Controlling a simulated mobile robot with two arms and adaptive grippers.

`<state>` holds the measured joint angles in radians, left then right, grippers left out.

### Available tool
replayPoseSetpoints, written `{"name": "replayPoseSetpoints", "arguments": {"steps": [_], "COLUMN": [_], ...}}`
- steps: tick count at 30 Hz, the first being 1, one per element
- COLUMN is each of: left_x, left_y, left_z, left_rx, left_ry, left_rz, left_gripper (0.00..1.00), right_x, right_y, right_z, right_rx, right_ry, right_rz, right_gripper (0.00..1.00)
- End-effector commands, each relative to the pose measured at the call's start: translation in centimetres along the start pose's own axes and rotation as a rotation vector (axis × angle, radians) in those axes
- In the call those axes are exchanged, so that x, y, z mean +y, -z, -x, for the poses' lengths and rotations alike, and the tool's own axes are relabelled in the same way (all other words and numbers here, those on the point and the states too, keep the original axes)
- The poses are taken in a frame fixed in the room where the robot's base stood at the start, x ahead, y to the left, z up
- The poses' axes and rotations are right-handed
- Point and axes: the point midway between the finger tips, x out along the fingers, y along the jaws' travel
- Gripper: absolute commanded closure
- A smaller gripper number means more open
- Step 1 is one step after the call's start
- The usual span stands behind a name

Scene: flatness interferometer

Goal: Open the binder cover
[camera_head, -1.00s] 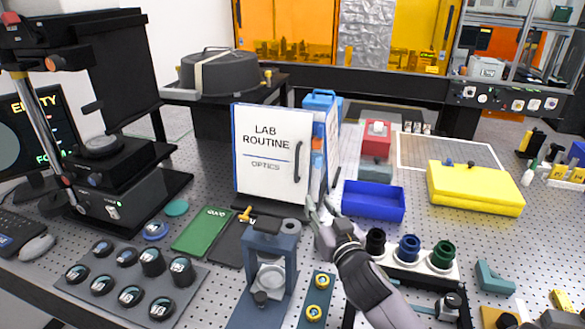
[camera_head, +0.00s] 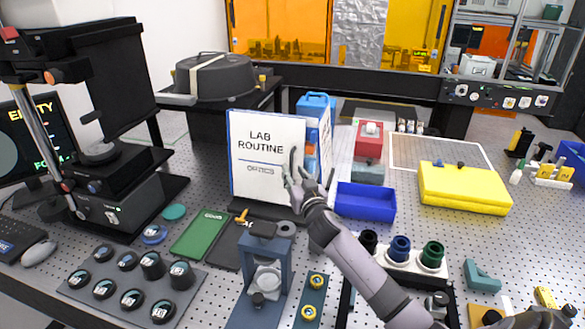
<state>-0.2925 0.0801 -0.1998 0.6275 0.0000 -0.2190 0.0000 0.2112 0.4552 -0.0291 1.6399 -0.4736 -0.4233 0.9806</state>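The white lab binder (camera_head: 262,158), labelled "LAB ROUTINE OPTICS", stands upright on the bench with its cover facing me. A dark curved handle (camera_head: 293,160) is on the right side of the cover. The cover looks closed. My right gripper (camera_head: 297,175) is open at the lower part of the handle, its fingers spread. The fingers overlap the handle in view, and I cannot tell whether they touch it. My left gripper is not in view.
A blue open tray (camera_head: 366,202) lies right of the gripper, near a red-topped block (camera_head: 369,139). A yellow case (camera_head: 463,187) is farther right. A blue-grey clamp stand (camera_head: 265,275) and a green board (camera_head: 200,234) are in front of the binder.

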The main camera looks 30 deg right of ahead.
Motion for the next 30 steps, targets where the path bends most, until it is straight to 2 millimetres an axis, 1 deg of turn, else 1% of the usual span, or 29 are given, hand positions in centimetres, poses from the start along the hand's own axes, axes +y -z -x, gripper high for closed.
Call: {"name": "replayPoseSetpoints", "arguments": {"steps": [1, 6, 10, 17, 30], "left_x": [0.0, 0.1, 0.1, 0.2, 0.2], "left_y": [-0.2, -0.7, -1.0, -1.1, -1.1], "left_z": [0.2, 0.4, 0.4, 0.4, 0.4], "left_rx": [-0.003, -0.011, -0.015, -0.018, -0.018], "left_ry": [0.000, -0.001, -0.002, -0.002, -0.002], "left_rz": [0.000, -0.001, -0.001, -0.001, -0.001], "left_gripper": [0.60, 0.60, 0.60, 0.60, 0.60], "right_x": [0.0, 0.0, 0.0, 0.0, 0.0], "right_y": [0.1, 0.0, -0.1, -0.1, -0.1], "right_z": [-0.7, -1.8, -2.2, -2.2, -2.1], "right_rx": [0.000, 0.000, -0.002, -0.001, -0.001], "right_ry": [-0.002, 0.000, 0.000, 0.000, 0.000], "right_rz": [-0.001, 0.000, 0.000, 0.000, 0.000], "right_gripper": [0.70, 0.70, 0.70, 0.70, 0.99]}}
